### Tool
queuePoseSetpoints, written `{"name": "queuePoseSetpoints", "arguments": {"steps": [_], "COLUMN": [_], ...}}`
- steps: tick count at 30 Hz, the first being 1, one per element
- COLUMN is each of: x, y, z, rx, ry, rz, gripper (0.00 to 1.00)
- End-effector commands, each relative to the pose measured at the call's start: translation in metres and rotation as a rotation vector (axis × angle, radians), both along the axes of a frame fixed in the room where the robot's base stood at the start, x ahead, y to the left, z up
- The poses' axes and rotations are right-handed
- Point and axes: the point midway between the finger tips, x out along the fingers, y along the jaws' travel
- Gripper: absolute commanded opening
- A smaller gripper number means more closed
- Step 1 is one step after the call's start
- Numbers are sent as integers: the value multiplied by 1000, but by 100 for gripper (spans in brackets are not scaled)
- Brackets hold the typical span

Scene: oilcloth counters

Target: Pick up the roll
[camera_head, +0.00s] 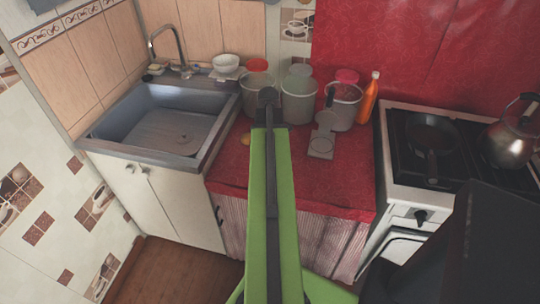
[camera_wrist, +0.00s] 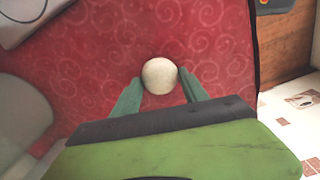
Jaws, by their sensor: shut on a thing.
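The roll (camera_wrist: 160,76) is a round, pale cream thing in the wrist view, over the red patterned cloth. My gripper (camera_wrist: 161,78) has its two green fingers on either side of it, shut on it. I cannot tell whether the roll rests on the cloth or is just above it. In the head view my green arm reaches out over the red counter, and its fingers cannot be made out. A small yellowish patch (camera_head: 245,138) beside the arm may be the roll.
The red cloth counter (camera_head: 345,187) holds several canisters (camera_head: 299,99), an orange bottle (camera_head: 369,98) and a grey scale-like thing (camera_head: 321,146). A sink (camera_head: 160,120) is at left. A stove with a pan (camera_head: 432,135) and a kettle (camera_head: 512,143) is at right.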

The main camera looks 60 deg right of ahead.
Motion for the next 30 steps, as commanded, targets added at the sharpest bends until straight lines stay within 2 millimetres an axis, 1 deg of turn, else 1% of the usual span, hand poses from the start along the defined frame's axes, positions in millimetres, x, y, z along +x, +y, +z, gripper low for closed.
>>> {"name": "queuePoseSetpoints", "arguments": {"steps": [7,11,14,20,21,30], "x": [0,0,0,-1,-13,-81], "y": [0,0,0,0,-2,-18], "z": [1,8,19,53,56,97], "rx": [0,0,0,0,0,0], "ry": [0,0,0,0,0,0], "rz": [0,1,1,0,-3,-4], "gripper": [12,12,12,12,12,12]}}
